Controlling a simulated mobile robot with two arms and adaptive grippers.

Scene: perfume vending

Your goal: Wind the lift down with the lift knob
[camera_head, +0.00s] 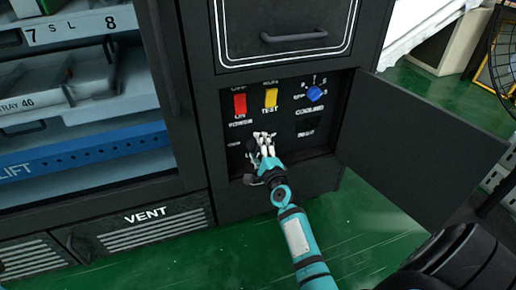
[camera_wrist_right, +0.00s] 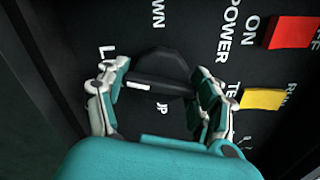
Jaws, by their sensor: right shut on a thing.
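The black lift knob (camera_wrist_right: 160,68) is in the wrist view, with a white mark on its grip bar. Lettering beside it reads "L…", "…WN" and "UP", partly covered. My right gripper (camera_head: 264,147) is at the lower left of the control panel (camera_head: 296,135). In the wrist view its fingers are on both sides of the knob and shut on it. In the head view the gripper hides the knob. The blue lift beam (camera_head: 85,154), marked "LIFT", spans the cabinet at the left below the trays. My left gripper is not in view.
Above the gripper are a red power switch (camera_head: 240,104), a yellow test switch (camera_head: 271,97) and a blue cooling knob (camera_head: 314,93). The panel's black door (camera_head: 425,145) stands open at the right. A drawer handle (camera_head: 294,36) is above. Green floor is clear in front.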

